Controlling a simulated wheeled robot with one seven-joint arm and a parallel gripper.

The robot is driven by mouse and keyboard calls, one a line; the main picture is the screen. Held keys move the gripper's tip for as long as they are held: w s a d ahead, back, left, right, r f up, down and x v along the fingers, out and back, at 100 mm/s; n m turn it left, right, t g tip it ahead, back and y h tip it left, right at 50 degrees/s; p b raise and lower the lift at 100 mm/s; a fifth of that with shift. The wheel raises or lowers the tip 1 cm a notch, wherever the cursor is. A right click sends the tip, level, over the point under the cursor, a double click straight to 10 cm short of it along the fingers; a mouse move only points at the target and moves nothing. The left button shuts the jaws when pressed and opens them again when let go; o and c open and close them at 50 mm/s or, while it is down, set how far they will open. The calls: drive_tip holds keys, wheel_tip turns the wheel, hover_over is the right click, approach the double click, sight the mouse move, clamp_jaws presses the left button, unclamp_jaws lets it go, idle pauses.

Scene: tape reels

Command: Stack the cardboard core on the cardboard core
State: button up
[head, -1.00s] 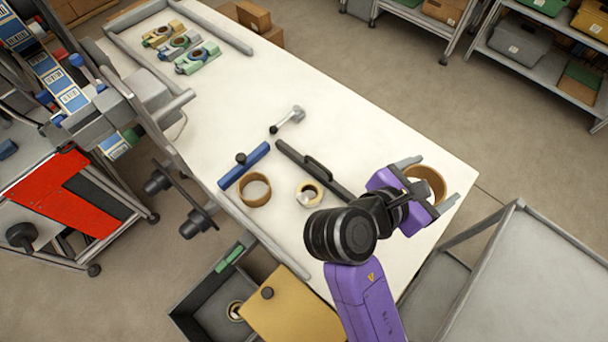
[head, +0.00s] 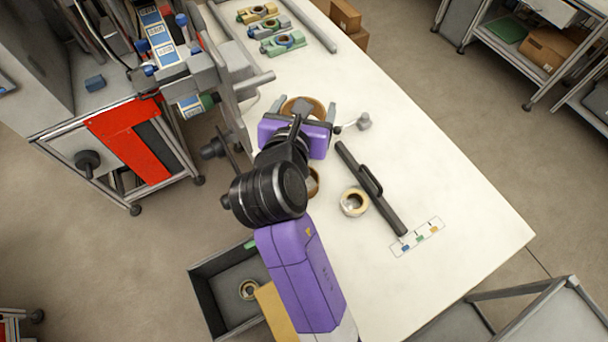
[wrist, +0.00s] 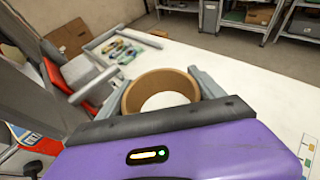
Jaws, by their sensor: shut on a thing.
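My gripper (head: 303,107) is shut on a brown cardboard core (head: 319,105), a wide open ring, held between its two fingers over the far part of the white table. The held core also shows in the wrist view (wrist: 133,98), in front of the purple gripper body, with the white table visible through it. A second cardboard core (head: 315,182) stands on the table nearer to me. My arm hides most of it, and only its right edge shows. I cannot see it in the wrist view. The held core is apart from it.
A tape roll (head: 354,202) and a dark bar with a handle (head: 370,188) lie right of my arm. A grey metal tool (head: 362,122) is close right of my gripper. Coloured fixtures (head: 275,28) stand at the far end. The table's right side is mostly clear.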

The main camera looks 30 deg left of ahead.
drive_tip(key=shift+f+b, duration=0.75)
drive_tip(key=shift+f, duration=9.1)
drive_tip(key=shift+f+b, duration=0.3)
drive_tip(key=shift+f, duration=0.35)
drive_tip(key=o, duration=1.3)
drive_tip(key=shift+o, duration=0.2)
drive_tip(key=shift+r, duration=0.1)
drive_tip(key=shift+r, duration=0.3)
drive_tip(key=p+v, duration=0.1)
drive_tip(key=v, duration=1.1)
drive_tip(key=shift+r, duration=0.35)
